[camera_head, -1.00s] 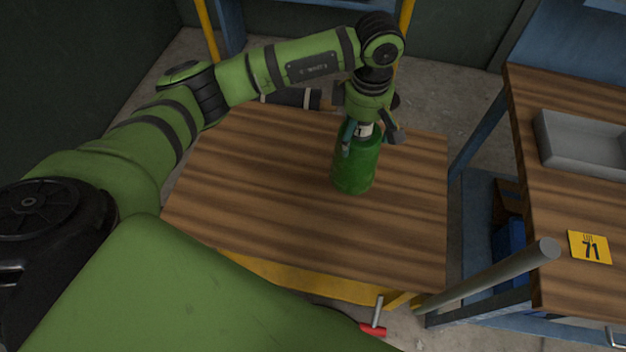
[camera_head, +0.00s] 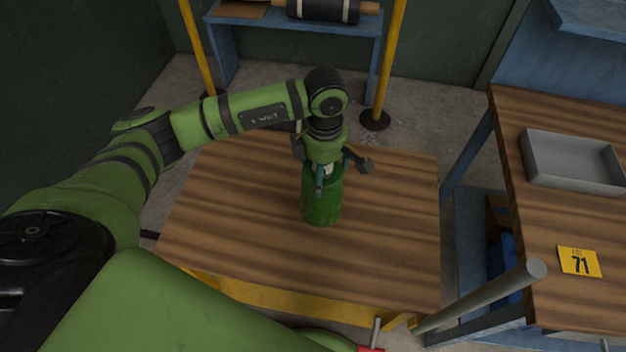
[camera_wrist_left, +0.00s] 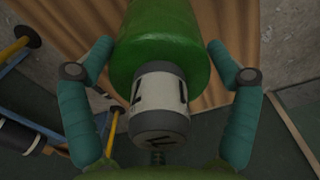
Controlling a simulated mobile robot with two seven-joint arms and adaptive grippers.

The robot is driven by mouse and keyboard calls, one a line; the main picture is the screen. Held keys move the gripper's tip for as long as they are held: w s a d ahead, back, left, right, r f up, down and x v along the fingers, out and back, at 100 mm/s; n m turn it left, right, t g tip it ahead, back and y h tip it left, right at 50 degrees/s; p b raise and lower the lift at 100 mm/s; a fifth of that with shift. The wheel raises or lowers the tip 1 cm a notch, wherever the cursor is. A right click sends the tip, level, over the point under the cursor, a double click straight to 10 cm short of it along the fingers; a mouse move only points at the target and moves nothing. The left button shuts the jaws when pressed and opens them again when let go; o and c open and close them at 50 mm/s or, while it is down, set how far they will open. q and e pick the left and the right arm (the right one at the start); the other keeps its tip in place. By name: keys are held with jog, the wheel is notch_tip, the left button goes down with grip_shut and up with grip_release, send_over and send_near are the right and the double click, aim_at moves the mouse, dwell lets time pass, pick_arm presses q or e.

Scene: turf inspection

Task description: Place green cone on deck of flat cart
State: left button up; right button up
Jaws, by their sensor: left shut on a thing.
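The green cone (camera_head: 322,205) looks like a rounded green bottle with a narrow white and grey neck. It stands upright at the middle of the wooden deck (camera_head: 235,225), which has a yellow edge and seems to be the flat cart. I cannot tell whether its base touches the deck. My left gripper (camera_head: 328,172) comes down from above and is shut on the cone's upper part. In the left wrist view the cone (camera_wrist_left: 165,40) shows with its marked neck between the two teal fingers. My right gripper is not in view.
A wooden bench with a grey tray (camera_head: 570,182) and a yellow 71 card (camera_head: 579,262) stands at right. A grey bar (camera_head: 485,295) slants up near the deck's front right corner. Yellow posts (camera_head: 388,60) and a blue rack (camera_head: 300,22) stand behind. The deck around the cone is clear.

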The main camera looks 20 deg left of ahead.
pick_arm(q)
jog(key=shift+s+a+f, duration=0.65)
jog(key=shift+s+a, duration=0.05)
jog(key=shift+a, duration=0.1)
notch_tip(320, 180, down, 4)
jog(key=shift+r+p, duration=0.1)
jog(key=shift+p, duration=0.65)
jog(key=o, duration=1.4)
jog(key=shift+f, duration=0.2)
jog(key=shift+o, duration=0.2)
